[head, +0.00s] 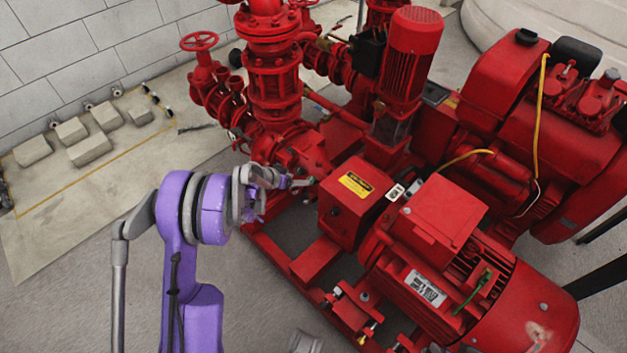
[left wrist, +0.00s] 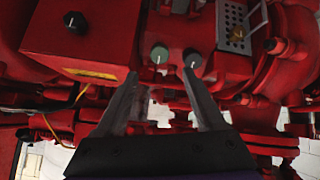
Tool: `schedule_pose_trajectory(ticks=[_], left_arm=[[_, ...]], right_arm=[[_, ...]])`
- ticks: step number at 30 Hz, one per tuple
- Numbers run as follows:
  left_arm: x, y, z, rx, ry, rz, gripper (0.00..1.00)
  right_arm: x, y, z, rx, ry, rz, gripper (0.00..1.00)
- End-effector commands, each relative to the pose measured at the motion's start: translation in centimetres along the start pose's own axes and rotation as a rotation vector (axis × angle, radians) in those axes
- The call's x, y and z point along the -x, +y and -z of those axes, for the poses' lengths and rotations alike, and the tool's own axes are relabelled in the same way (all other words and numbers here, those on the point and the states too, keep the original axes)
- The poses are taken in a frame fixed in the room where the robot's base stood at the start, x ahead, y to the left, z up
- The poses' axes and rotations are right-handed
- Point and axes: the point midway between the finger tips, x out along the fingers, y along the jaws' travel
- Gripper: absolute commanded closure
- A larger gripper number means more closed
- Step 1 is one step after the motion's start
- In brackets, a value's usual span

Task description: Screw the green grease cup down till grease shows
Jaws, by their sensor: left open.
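The green grease cup (left wrist: 160,54) shows in the left wrist view as a small round cap with a pale pointer mark, on the red pump housing. A similar black cup (left wrist: 192,58) sits just right of it. My left gripper (left wrist: 163,76) is open, its two fingers pointing at the housing. The green cup appears between the fingertips and a little beyond them; the right finger's tip is close to the black cup. I cannot tell whether either touches. In the head view my left gripper (head: 292,182) is beside the pump; the cups cannot be made out there. No grease is visible.
A red box with a yellow label (head: 356,184) stands right of the gripper. Another black knob (left wrist: 75,21) and a perforated grey plate (left wrist: 236,26) flank the cups. Red pipes and valves rise behind; the motor (head: 440,270) is at right.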

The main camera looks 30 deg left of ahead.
Motion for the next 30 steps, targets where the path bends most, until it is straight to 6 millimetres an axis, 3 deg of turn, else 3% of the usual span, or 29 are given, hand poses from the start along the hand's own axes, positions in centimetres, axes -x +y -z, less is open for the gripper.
schedule_pose_trajectory(ticks=[9, 15, 27, 30], left_arm=[[-6.2, 0.1, -0.1, -0.001, -0.001, -0.002, 0.29], [-8.8, 0.1, -0.1, 0.0, -0.001, -0.002, 0.29], [-9.6, 0.1, 0.0, 0.001, -0.001, -0.001, 0.29], [-9.6, 0.1, 0.0, 0.001, -0.001, -0.001, 0.43]], right_arm=[[-1.8, 0.0, -0.4, 0.0, -0.005, 0.0, 0.5], [-2.4, 0.0, -0.6, 0.0, -0.006, 0.0, 0.5], [-2.5, 0.0, -0.6, 0.0, -0.006, 0.0, 0.5], [-2.5, 0.0, -0.6, 0.0, -0.006, 0.0, 0.5]])
